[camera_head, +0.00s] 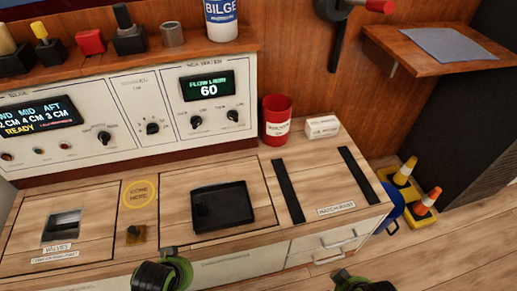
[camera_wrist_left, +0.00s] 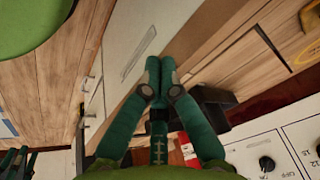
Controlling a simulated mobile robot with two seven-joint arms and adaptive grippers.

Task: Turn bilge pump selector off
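The control panels stand at the back of the counter in the head view. The left panel has a lit display (camera_head: 42,117) reading "READY" and a black knob (camera_head: 103,137). A middle panel has one knob (camera_head: 152,128). The right panel shows "60" on its display (camera_head: 208,86) above two knobs (camera_head: 196,122). I cannot read which knob is the bilge pump selector. My left gripper (camera_wrist_left: 152,68) has its fingertips together with nothing between them; a white panel with a knob (camera_wrist_left: 267,163) is at lower right there. My right arm's end (camera_head: 360,283) shows at the bottom edge; its fingers are unclear.
A black tray (camera_head: 222,206) lies on the counter. A red can (camera_head: 276,120) and a white box (camera_head: 322,126) stand right of the panels. Several small items and a bottle marked "BILGE" (camera_head: 221,20) sit on the shelf above.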

